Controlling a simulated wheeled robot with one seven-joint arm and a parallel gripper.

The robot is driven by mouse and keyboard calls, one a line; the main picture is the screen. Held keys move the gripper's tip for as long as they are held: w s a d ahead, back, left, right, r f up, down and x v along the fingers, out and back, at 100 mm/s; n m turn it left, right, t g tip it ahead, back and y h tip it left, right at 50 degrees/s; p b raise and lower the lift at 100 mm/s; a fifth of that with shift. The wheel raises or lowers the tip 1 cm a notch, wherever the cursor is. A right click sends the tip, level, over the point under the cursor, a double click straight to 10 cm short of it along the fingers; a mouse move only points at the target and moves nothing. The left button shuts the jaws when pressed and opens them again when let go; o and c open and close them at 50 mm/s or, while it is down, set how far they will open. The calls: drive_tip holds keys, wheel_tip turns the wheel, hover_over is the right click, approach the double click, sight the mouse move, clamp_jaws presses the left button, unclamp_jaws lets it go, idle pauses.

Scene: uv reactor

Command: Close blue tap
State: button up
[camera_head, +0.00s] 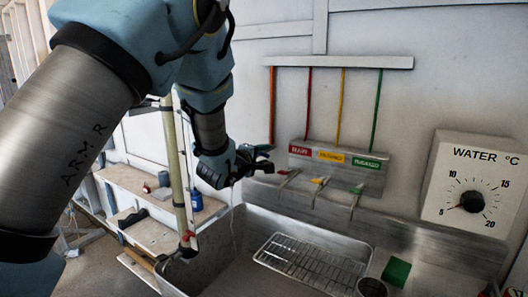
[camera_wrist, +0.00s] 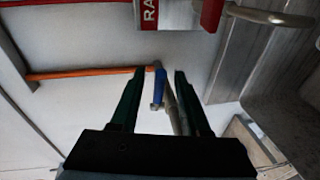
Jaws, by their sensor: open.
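My gripper (camera_head: 262,158) is open in front of the wall, left of the coloured labels. In the wrist view, its two dark green fingers (camera_wrist: 157,72) stand on either side of a small blue tap handle (camera_wrist: 159,86). The handle lies in the gap between the fingers in the picture; I cannot tell whether either finger touches it. A grey metal pipe (camera_wrist: 177,112) runs beside the handle, and an orange pipe (camera_wrist: 85,73) leads toward it from the left. In the head view the blue tap is hidden by my gripper.
Right of my gripper are a red label (camera_head: 300,151), a yellow label (camera_head: 330,157) and a green label (camera_head: 366,163), with metal spouts below. A steel sink (camera_head: 222,272) with a wire rack (camera_head: 312,265) lies beneath. A water temperature dial (camera_head: 472,201) is at the right.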

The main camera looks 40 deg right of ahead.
drive_tip(key=shift+d, duration=0.2)
clamp_jaws()
idle(0.3)
idle(1.1)
